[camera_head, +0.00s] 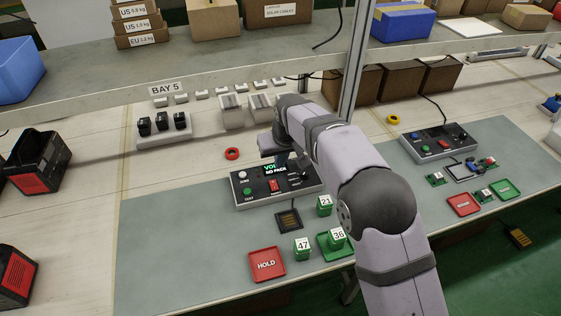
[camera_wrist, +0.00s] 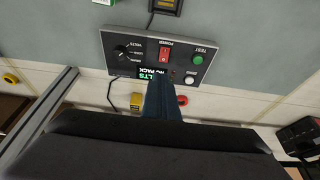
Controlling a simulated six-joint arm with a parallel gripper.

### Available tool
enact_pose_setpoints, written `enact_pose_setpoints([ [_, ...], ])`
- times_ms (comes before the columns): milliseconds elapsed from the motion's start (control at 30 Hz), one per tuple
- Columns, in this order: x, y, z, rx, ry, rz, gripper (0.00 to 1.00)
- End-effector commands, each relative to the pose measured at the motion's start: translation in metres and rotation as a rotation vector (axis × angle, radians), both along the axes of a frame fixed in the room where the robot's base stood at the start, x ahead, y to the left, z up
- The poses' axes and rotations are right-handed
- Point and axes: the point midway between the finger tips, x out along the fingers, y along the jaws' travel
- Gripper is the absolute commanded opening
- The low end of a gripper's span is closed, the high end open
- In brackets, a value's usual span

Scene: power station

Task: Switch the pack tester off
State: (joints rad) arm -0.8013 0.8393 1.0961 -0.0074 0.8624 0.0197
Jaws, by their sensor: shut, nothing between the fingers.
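The pack tester (camera_head: 250,201) is a grey box with a dark panel on the left bench mat. It also shows upside down in the wrist view (camera_wrist: 108,50). Its red POWER rocker switch (camera_wrist: 165,54) sits mid-panel. The display (camera_wrist: 146,73) is lit and reads NO PACK, partly hidden. A green TEST button (camera_wrist: 198,60), a pale button (camera_wrist: 189,79) and a black knob (camera_wrist: 122,51) are beside it. My gripper (camera_wrist: 160,84) is shut and empty, its fingers over the display's edge. In the head view my arm hides part of the tester's right side.
Green packs 21 (camera_head: 324,207), 36 (camera_head: 336,237) and 47 (camera_head: 303,249) stand in front, near a red HOLD tray (camera_head: 266,265) and a black cradle (camera_head: 288,219). A second tester (camera_head: 437,142) is at right. A shelf (camera_head: 100,85) overhangs the bench's back.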

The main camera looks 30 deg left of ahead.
Motion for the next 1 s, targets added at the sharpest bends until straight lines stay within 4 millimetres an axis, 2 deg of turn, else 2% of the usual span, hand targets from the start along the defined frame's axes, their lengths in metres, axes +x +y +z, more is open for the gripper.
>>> enact_pose_setpoints([
  [267,-0.003,-0.003,0.011,0.000,0.000,0.000,0.00],
  [633,-0.002,-0.002,0.010,0.000,0.000,0.000,0.00],
  [1000,0.005,0.007,0.010,0.004,-0.004,0.000,0.00],
])
